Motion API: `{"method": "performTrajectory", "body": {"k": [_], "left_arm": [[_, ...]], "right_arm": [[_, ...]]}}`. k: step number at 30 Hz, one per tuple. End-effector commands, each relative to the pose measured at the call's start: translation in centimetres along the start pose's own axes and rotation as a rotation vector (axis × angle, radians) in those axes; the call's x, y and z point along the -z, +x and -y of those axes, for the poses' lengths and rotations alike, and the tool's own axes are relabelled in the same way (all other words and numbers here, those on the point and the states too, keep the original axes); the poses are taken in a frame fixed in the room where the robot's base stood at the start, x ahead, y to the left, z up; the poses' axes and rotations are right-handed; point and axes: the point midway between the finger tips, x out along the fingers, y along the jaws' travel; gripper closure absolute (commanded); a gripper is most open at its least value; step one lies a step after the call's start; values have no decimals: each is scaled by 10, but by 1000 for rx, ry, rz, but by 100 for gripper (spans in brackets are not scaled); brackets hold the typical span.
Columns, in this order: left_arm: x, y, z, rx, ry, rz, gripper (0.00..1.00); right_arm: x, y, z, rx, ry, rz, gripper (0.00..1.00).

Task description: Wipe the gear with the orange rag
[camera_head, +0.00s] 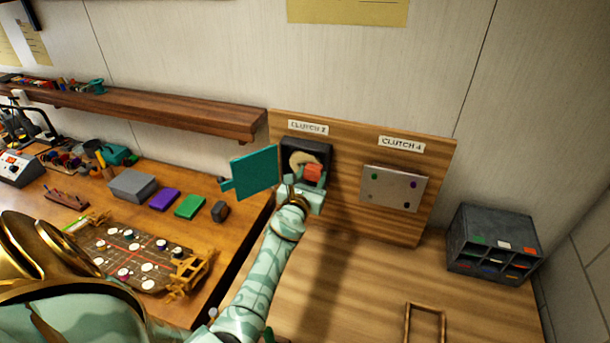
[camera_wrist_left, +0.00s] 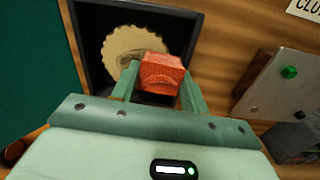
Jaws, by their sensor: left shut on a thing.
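The gear (camera_head: 299,160) is a pale tan toothed disc inside a dark square box (camera_head: 321,150) on the upright wooden panel, under the "CLUTCH 2" label. It also shows in the left wrist view (camera_wrist_left: 134,45), partly hidden by the rag. My left gripper (camera_head: 311,183) is shut on the orange rag (camera_wrist_left: 160,75), a small folded block between its two fingers. The rag shows in the head view (camera_head: 313,172) in front of the gear's lower right. I cannot tell whether rag and gear touch. My right gripper is not in view.
A teal cover (camera_head: 254,172) stands open left of the box. A grey plate with coloured studs (camera_head: 393,189) is on the panel under "CLUTCH 4". A grey compartment bin (camera_head: 491,244) stands at right. The left bench holds a circuit-like board (camera_head: 135,250) and small blocks.

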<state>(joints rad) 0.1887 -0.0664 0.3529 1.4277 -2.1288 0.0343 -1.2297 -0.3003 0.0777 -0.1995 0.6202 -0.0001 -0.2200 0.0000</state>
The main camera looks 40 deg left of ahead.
Motion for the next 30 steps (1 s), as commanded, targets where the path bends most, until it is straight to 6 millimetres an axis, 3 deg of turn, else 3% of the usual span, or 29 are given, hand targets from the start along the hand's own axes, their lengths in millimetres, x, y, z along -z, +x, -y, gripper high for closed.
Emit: {"method": "performTrajectory", "body": {"k": [30], "left_arm": [[2, -1, -68, -4, 3, 3, 74]], "right_arm": [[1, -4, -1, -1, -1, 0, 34]]}}
